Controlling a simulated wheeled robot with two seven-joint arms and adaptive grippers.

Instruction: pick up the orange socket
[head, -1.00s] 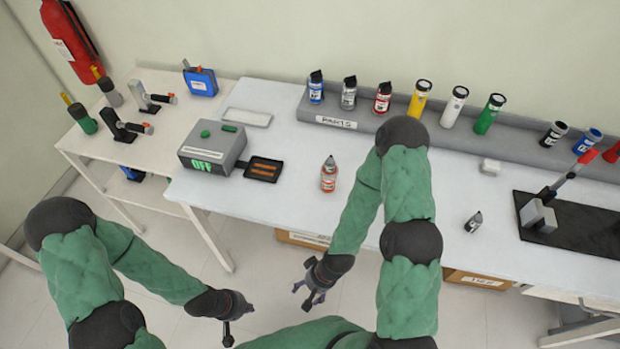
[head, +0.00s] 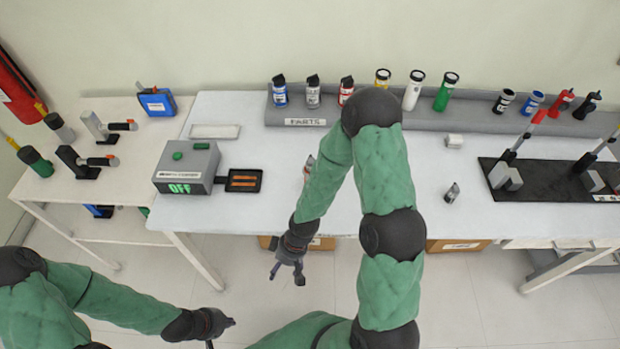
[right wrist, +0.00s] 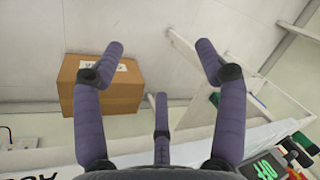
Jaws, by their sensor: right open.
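My right gripper (head: 287,274) hangs in front of the table's front edge, below and apart from the part. In the right wrist view its fingers (right wrist: 160,75) are spread open and empty, and the orange part is not seen. My left gripper (head: 222,328) is low at the left, away from the table; its jaw is too small to read.
A grey parts rack (head: 425,115) with several bottles and cylinders runs along the back. A grey box (head: 187,167) reading OFF stands left with a black tray (head: 238,181). A small grey part (head: 451,193) and a black fixture (head: 545,180) are right. A cardboard box (right wrist: 105,90) is under the table.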

